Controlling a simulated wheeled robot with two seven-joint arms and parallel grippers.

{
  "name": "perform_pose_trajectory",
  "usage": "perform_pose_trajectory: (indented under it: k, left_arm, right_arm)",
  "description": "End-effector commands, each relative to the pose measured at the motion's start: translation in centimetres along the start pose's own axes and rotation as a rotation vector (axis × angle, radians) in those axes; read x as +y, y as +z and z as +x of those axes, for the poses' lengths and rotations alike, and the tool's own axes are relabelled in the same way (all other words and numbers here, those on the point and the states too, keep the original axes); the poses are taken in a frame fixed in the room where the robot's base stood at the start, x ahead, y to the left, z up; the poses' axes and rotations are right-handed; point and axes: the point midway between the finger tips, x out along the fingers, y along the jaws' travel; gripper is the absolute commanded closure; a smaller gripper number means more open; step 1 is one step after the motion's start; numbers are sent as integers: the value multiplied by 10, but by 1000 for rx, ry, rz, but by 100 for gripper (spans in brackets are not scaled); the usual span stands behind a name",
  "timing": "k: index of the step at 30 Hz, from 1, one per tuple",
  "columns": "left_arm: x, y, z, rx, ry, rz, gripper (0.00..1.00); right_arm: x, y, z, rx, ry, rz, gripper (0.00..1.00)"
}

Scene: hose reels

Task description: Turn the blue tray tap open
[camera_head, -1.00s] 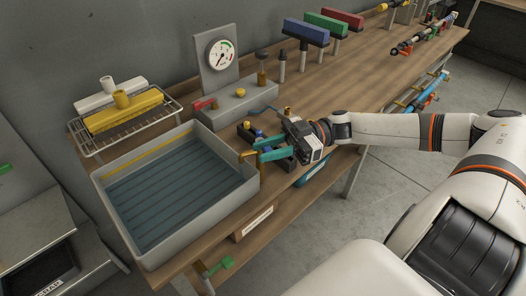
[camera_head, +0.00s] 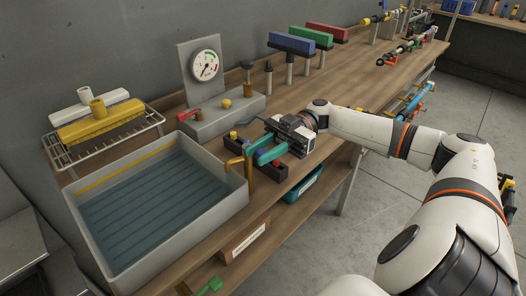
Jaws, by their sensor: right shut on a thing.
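A brass tap (camera_head: 235,162) stands at the right rim of the large grey tray (camera_head: 197,235), which holds blue-tinted water. My right gripper (camera_head: 256,151) reaches in from the right at the tap. Its two teal fingers are closed around the tap's handle, which they mostly hide. I cannot make out the handle's colour or how far it is turned. My left gripper is out of view.
A dark bin of small parts (camera_head: 268,171) lies under my right gripper. A grey box with a gauge (camera_head: 205,65) stands behind. A rack with yellow and white pieces (camera_head: 101,120) is at the left. A green-handled valve (camera_head: 208,287) sits below the bench.

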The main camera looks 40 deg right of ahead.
Motion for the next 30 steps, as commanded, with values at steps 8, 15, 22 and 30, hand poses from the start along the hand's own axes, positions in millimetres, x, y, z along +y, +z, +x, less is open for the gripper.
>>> perform_pose_trajectory:
  k: [8,15,22,30]
  left_arm:
    - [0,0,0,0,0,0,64]
    - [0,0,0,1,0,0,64]
    - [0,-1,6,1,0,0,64]
    - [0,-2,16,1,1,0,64]
  right_arm:
    - [0,0,0,-2,0,0,51]
    - [0,0,0,-2,-1,0,51]
    - [-1,-2,-25,0,-5,0,51]
    - [-1,-2,-83,-2,-5,-3,51]
